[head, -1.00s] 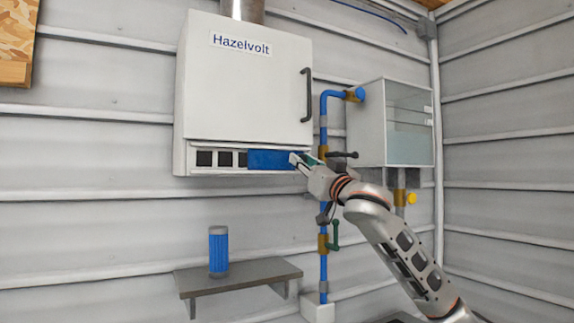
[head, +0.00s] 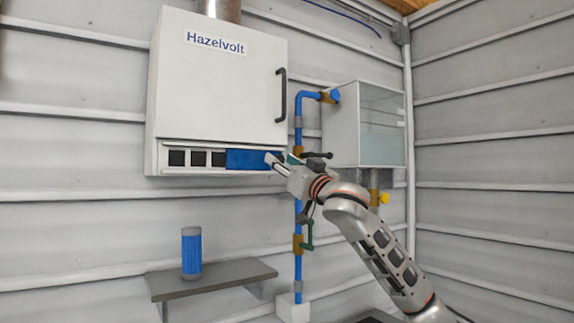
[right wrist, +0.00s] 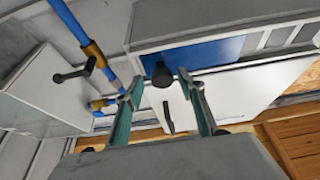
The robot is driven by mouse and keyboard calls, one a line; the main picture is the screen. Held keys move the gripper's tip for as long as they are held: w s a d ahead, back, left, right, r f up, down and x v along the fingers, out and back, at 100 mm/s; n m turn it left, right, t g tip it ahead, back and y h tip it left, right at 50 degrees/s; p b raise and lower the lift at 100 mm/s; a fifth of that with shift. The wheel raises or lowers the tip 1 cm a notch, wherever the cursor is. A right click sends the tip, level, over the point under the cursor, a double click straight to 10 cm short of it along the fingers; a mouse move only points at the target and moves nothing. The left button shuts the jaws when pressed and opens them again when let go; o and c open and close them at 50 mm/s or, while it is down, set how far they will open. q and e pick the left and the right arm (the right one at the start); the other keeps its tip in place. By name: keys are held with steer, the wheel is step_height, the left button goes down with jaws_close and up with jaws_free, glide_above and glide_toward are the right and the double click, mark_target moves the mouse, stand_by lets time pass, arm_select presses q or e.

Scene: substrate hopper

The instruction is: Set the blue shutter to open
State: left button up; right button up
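The blue shutter (head: 246,159) lies in the slot along the bottom of the white Hazelvolt cabinet, toward its right end. Dark square openings (head: 198,158) show uncovered to its left. My right gripper (head: 275,160) is at the shutter's right end. In the right wrist view the shutter (right wrist: 205,53) carries a black knob (right wrist: 161,75). The fingers of my right gripper (right wrist: 158,88) stand apart, one on each side of the knob, with gaps visible. Whether either finger touches it I cannot tell. My left gripper is not in view.
Blue pipes (head: 298,205) with valve handles run just right of the cabinet, close to my right gripper. A glass-fronted box (head: 345,125) hangs further right. A blue cylinder (head: 191,253) stands on a grey shelf (head: 222,279) below.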

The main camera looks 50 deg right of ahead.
steer(key=v, duration=1.2)
steer(key=shift+d, duration=0.1)
stand_by(0.4)
